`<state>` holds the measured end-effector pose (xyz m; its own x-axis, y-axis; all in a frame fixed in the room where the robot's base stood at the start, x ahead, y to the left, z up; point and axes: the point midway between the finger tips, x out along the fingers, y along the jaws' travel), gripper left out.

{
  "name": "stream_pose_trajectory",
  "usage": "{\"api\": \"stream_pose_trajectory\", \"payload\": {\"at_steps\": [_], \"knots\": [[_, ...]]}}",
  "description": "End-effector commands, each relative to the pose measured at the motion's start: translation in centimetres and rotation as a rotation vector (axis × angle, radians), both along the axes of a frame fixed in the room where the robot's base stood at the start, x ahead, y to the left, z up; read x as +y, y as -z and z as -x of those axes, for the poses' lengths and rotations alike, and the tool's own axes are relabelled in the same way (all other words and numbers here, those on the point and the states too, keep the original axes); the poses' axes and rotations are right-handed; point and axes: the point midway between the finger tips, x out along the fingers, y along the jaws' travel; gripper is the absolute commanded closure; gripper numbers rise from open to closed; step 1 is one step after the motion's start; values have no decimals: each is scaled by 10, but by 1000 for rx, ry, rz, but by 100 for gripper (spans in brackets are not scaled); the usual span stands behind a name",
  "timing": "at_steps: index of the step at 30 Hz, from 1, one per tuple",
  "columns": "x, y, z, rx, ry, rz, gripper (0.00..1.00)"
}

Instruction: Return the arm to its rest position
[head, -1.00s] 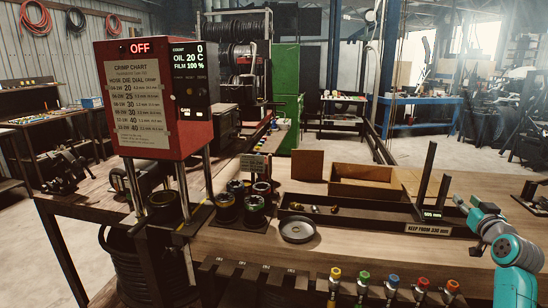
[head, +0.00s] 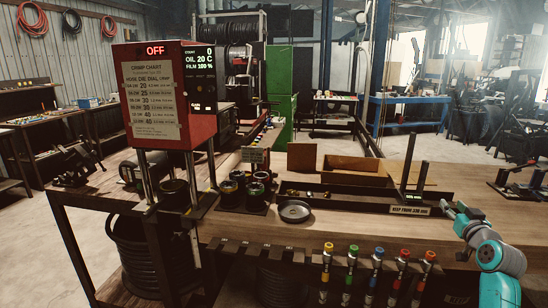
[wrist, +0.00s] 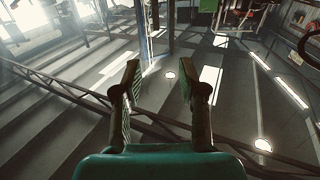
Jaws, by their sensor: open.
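My gripper (wrist: 160,85) shows in the wrist view with its two fingers apart and nothing between them. The wrist view looks past the fingers into the workshop, with the picture tilted and no bench surface close to the fingertips. In the head view my teal arm is at the lower right, folded up in front of the bench's front edge. The gripper end (head: 447,210) points up and left there, and its fingers are small and hard to make out. It appears apart from the bench things.
The red crimper (head: 170,95) reads OFF at the left of the wooden bench (head: 340,232). Die pots (head: 245,190), a round dish (head: 294,211), an open cardboard box (head: 355,170) and a black tray with uprights (head: 410,180) stand on it. Coloured-top tools (head: 376,255) hang along the front edge.

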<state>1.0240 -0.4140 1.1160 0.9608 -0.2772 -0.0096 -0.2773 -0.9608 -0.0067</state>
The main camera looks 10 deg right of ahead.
Motion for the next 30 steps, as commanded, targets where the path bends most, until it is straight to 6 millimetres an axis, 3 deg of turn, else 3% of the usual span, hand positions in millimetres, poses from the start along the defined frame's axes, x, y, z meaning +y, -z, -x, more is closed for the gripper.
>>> {"api": "stream_pose_trajectory", "payload": {"at_steps": [11, 16, 23, 30], "knots": [[37, 61, 15, 16, 1, -25, 58], [69, 108, 31, 31, -1, -43, 58], [132, 186, 76, 59, -4, -69, 58], [195, 251, 138, 90, -13, -84, 58]]}}
